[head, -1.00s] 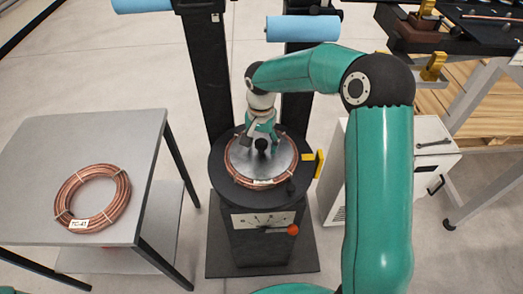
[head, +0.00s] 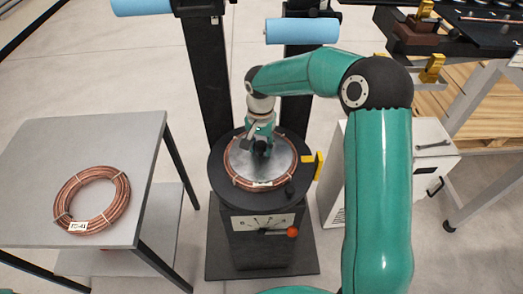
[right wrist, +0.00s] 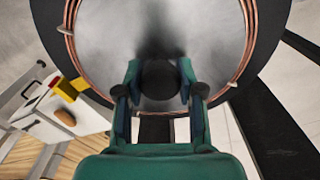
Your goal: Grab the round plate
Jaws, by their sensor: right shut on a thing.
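The round plate (head: 279,160) is a grey metal disc lying on top of a copper coil (head: 236,182) on the black round stand. In the right wrist view the plate (right wrist: 205,40) fills the upper middle, with the copper coil around its edge. My right gripper (head: 262,148) is over the plate's middle, pointing down. Its fingers (right wrist: 160,85) are shut on the dark round knob (right wrist: 159,82) at the plate's centre. The plate appears to rest level within the coil. My left gripper is not in view.
A grey table (head: 100,135) on the left holds another copper coil (head: 118,205) with a tag. The stand (head: 222,172) has a yellow piece (head: 318,165) at its right and a red-knobbed lever (head: 292,232). A white cabinet (head: 336,190) stands to the right.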

